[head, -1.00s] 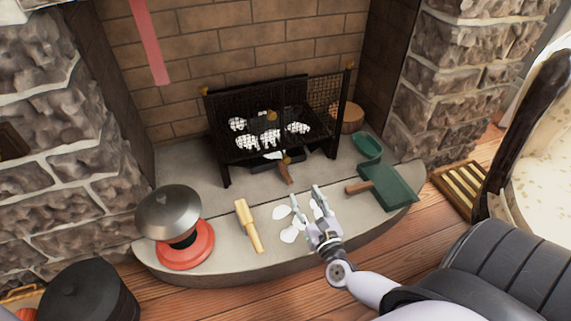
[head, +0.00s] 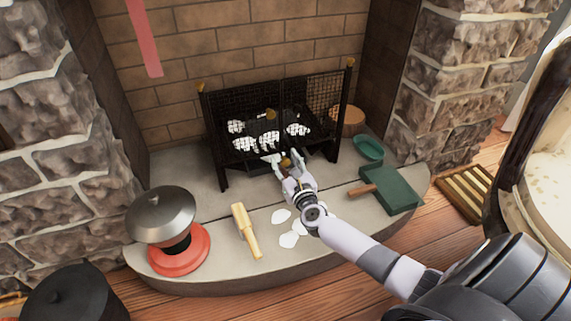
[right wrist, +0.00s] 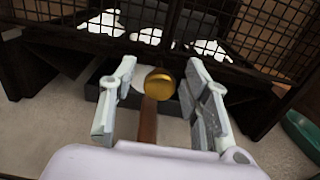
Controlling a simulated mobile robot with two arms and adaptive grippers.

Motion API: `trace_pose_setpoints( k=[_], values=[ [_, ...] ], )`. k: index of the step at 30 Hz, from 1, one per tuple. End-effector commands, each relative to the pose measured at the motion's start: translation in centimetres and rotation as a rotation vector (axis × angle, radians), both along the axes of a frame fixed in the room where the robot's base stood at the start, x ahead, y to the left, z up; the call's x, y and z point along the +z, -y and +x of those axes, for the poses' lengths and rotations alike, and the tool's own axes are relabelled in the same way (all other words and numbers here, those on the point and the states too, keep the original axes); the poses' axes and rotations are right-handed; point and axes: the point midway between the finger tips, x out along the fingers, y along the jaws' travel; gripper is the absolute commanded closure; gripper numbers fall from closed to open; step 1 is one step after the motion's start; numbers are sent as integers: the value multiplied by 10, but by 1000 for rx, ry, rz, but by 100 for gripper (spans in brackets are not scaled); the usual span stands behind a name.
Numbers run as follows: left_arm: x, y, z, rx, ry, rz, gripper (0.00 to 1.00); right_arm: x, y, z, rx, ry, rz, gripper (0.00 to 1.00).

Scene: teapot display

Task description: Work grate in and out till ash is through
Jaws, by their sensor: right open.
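The black mesh-fronted grate (head: 225,160) stands in the fireplace, with white ash-like lumps (head: 246,144) inside. Below its front, a dark tray or slide (right wrist: 178,104) shows in the right wrist view, with a wooden handle (right wrist: 148,125) pointing toward me. A round brass knob (right wrist: 160,84) appears above the handle's far end. My right gripper (head: 289,158) is open at the grate's front; it also shows in the right wrist view (right wrist: 160,92), its fingers either side of the knob and handle, apart from both. It hides most of the handle in the head view. My left gripper is not in view.
On the hearth slab (head: 200,285) are a metal-domed red-based object (head: 180,250), a wooden mallet-like tool (head: 246,231), white pieces (head: 288,240), a green dustpan-like piece (head: 392,191) and a green dish (head: 368,148). A log (head: 347,120) stands beside the grate.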

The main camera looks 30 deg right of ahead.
Motion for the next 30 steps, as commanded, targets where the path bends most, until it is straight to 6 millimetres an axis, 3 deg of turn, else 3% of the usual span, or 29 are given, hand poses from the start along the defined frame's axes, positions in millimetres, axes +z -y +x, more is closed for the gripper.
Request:
trace_pose_setpoints(
  k=[7, 26, 30],
  values=[
    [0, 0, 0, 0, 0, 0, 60, 0, 0, 0, 0, -1, 0, 58],
    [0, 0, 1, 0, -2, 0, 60, 0, 0, 0, 0, -1, 0, 100],
    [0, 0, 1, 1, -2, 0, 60, 0, 0, 0, -1, -1, 0, 100]
  ],
)
